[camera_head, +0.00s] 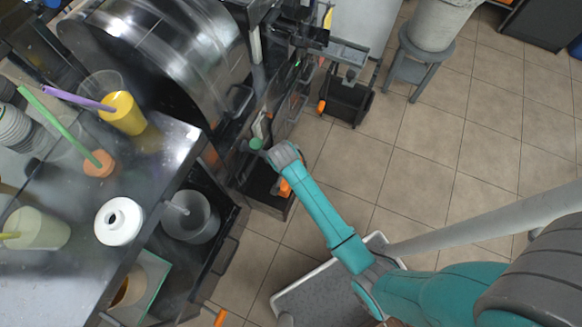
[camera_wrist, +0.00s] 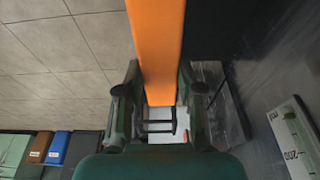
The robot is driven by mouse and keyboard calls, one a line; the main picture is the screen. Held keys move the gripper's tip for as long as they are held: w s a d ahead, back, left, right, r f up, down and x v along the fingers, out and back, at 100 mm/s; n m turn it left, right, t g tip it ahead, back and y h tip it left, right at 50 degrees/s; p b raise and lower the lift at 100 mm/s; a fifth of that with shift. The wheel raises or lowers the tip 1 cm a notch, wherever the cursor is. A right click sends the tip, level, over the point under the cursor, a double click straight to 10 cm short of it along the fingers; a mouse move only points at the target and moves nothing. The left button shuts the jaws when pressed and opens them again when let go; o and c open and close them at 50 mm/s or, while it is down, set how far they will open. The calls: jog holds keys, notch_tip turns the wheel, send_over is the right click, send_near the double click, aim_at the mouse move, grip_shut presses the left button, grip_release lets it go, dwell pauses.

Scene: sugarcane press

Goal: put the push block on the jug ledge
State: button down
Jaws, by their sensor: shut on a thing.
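The push block appears as a long orange bar (camera_wrist: 158,50) in the wrist view. It runs from the top of the picture down between the two dark fingers of my gripper (camera_wrist: 160,100), which is shut on it. In the head view my gripper (camera_head: 260,147) is beside the metal press, mostly hidden by my wrist. An orange patch (camera_head: 285,187) shows just below my wrist; I cannot tell if it is the block. A white panel with a 200 ml mark (camera_wrist: 295,138), possibly on the jug, shows at the right of the wrist view. I cannot make out the ledge clearly.
The press drum (camera_head: 160,50) stands at upper left. A steel counter (camera_head: 165,165) with cups and a white ring-shaped item (camera_head: 118,221) is at left. A black bin (camera_head: 345,100) and a grey stool (camera_head: 418,65) stand beyond. Tiled floor (camera_head: 440,130) is open at right.

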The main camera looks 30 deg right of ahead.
jog(key=shift+s+a+x, duration=0.1)
jog(key=shift+a+x, duration=0.05)
jog(key=shift+x, duration=0.55)
jog(key=shift+s+a+x, duration=0.1)
jog(key=shift+x, duration=0.55)
jog(key=shift+s+a+x, duration=0.1)
jog(key=shift+a+x, duration=0.05)
jog(key=shift+x, duration=0.55)
jog(key=shift+f, duration=0.1)
jog(key=c, duration=0.7)
grip_release()
jog(key=shift+f, duration=0.1)
jog(key=v, duration=1.2)
jog(key=shift+s, duration=0.1)
